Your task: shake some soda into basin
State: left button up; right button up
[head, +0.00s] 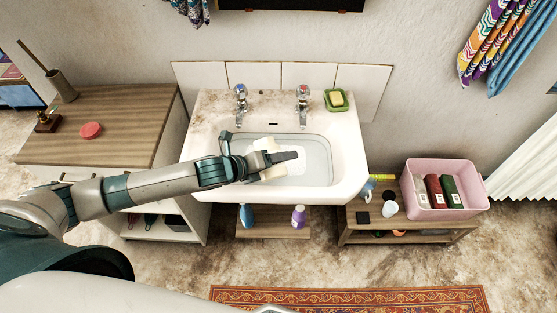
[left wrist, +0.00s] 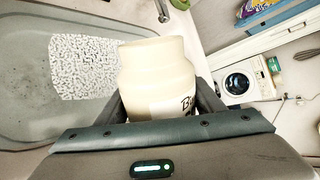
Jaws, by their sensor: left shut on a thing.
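My left gripper (head: 285,157) reaches in from the left over the basin (head: 352,170). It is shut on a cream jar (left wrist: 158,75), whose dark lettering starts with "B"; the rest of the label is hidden. The jar is partly hidden by the gripper in the head view. The basin holds greyish water, and it also shows in the left wrist view (left wrist: 28,85). A white speckled patch (left wrist: 82,65) lies in the basin beside the jar in that view. I cannot tell whether any powder is falling. My right gripper is not in view.
Two taps (head: 241,100) (head: 303,100) stand at the basin's back, with a green soap dish (head: 336,101) to their right. A wooden-topped cabinet (head: 120,125) stands left. Bottles (head: 298,217) stand below the basin.

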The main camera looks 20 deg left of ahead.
pick_arm(q)
jog(key=shift+w+r, duration=0.15)
jog(key=shift+r, duration=0.05)
jog(key=w+r+n+t+y+b, duration=0.1)
jog(key=w+r, duration=0.3)
jog(key=r, duration=0.3)
jog(key=w+r+n+y+b, duration=0.1)
jog(key=w+r+n+y, duration=0.1)
jog(key=w+r, duration=0.35)
notch_tip(320, 180, up, 15)
jog(key=s+a+n+t+y+b, duration=0.1)
jog(key=s+a+n+y, duration=0.1)
jog(key=s+n, duration=0.1)
jog(key=s+f+m+h, duration=0.1)
jog(key=s+f+m, duration=0.1)
jog(key=f, duration=0.7)
jog(key=s+d+f+m+g+h+p, duration=0.1)
jog(key=s+f+m+h, duration=0.1)
jog(key=f, duration=0.7)
jog(key=s+d+f+m+g+h+p, duration=0.1)
jog(key=s+f, duration=0.1)
jog(key=f, duration=0.7)
jog(key=shift+s+m+h, duration=0.1)
jog(key=shift+m+h, duration=0.3)
jog(key=shift+s+f, duration=0.25)
jog(key=shift+f, duration=0.1)
